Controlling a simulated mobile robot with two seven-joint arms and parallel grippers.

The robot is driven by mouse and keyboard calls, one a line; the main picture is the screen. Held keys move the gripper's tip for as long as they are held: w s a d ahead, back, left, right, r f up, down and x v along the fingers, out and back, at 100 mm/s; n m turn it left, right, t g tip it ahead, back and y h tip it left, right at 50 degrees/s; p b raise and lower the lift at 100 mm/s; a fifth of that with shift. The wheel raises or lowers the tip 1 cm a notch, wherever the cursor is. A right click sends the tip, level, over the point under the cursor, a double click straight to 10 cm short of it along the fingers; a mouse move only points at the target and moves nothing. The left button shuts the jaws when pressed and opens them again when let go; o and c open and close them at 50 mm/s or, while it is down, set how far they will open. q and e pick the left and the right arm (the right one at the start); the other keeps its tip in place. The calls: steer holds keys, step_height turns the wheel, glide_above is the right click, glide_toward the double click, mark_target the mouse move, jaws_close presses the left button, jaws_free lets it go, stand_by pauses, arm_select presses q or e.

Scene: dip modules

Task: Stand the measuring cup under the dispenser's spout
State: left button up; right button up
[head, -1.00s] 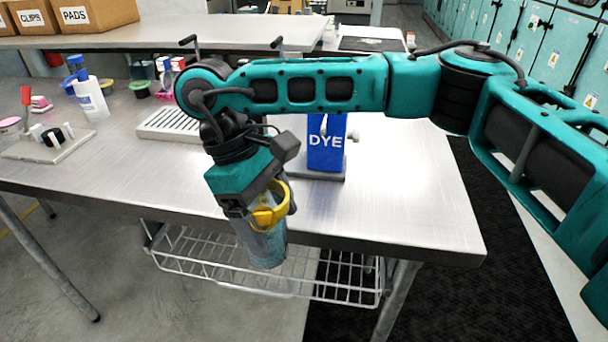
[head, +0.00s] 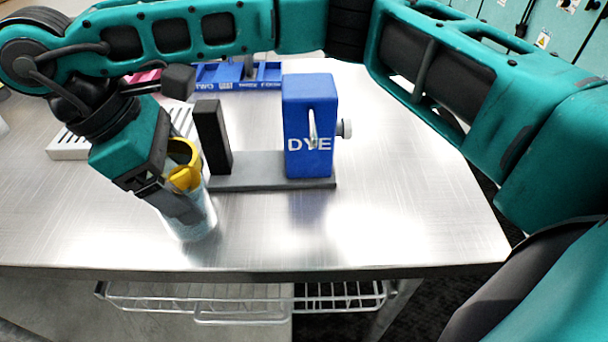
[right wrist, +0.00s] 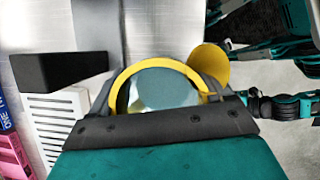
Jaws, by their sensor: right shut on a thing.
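The measuring cup (head: 190,215) is a clear cylinder with a yellow rim and handle. My right gripper (head: 178,188) is shut on it and holds it slightly tilted over the front part of the steel table, left of the dispenser. In the right wrist view the cup's yellow rim (right wrist: 133,75) shows close up between the fingers. The dispenser (head: 308,100) is a blue box marked DYE with a metal lever on its front and a knob on its right side. It stands on a grey base plate (head: 258,184). I cannot make out its spout clearly. My left gripper is not in view.
A black upright block (head: 212,138) stands at the left end of the base plate, close to the cup. A white slotted tray (head: 72,145) lies behind my right gripper. A blue labelled rack (head: 225,82) is at the back. The table right of the dispenser is clear.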

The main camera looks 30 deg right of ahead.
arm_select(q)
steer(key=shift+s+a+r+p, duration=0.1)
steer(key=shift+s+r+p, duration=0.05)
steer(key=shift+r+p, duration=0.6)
arm_select(e)
steer(key=s+d, duration=0.3)
steer(key=d, duration=0.4)
steer(key=s+d, duration=0.3)
steer(key=d, duration=0.5)
steer(key=shift+d+f, duration=0.15)
steer(key=shift+f, duration=0.15)
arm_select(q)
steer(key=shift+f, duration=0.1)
arm_select(e)
steer(key=shift+f, duration=0.1)
steer(key=shift+f+b, duration=0.4)
steer(key=shift+b, duration=0.1)
steer(key=shift+s+f, duration=0.1)
steer(key=shift+f, duration=0.05)
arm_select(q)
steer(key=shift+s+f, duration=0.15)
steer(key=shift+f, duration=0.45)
arm_select(e)
steer(key=o, duration=0.8)
steer(key=shift+o, duration=0.2)
